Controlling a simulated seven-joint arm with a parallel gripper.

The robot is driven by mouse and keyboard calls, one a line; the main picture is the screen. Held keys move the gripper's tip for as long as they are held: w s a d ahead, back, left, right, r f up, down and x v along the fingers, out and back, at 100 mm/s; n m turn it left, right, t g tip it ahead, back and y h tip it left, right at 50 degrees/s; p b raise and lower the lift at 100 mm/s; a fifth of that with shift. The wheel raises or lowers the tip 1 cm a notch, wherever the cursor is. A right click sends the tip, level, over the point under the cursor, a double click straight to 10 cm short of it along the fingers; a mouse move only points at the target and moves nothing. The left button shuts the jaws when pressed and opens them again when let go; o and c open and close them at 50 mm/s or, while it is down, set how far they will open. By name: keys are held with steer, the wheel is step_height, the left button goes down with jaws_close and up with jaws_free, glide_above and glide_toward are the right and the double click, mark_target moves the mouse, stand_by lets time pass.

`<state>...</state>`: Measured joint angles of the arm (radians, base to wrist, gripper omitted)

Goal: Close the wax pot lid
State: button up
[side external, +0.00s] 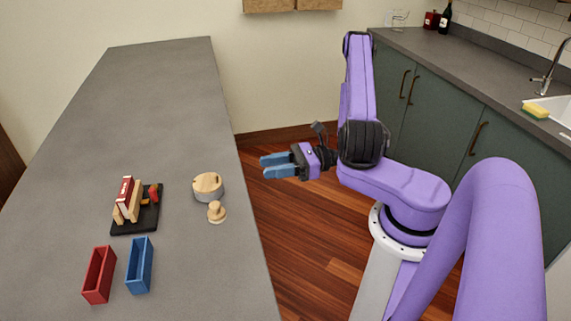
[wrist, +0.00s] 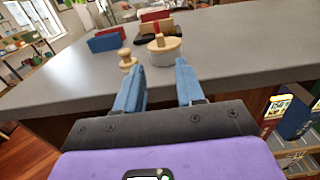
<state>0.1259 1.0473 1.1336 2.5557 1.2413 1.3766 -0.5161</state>
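My gripper (side external: 264,166) has blue fingers and is off the counter's edge, apart from the pot. It is open and empty in the wrist view (wrist: 160,65).
A black stand (side external: 121,229) with red books and wooden blocks is left of the pot. A red box (side external: 99,275) and a blue box (side external: 139,266) stand at the front. The far counter (side external: 150,80) is clear. The counter's edge lies between my gripper and the pot.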

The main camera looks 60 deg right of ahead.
steer(key=v, duration=0.3)
stand_by(0.4)
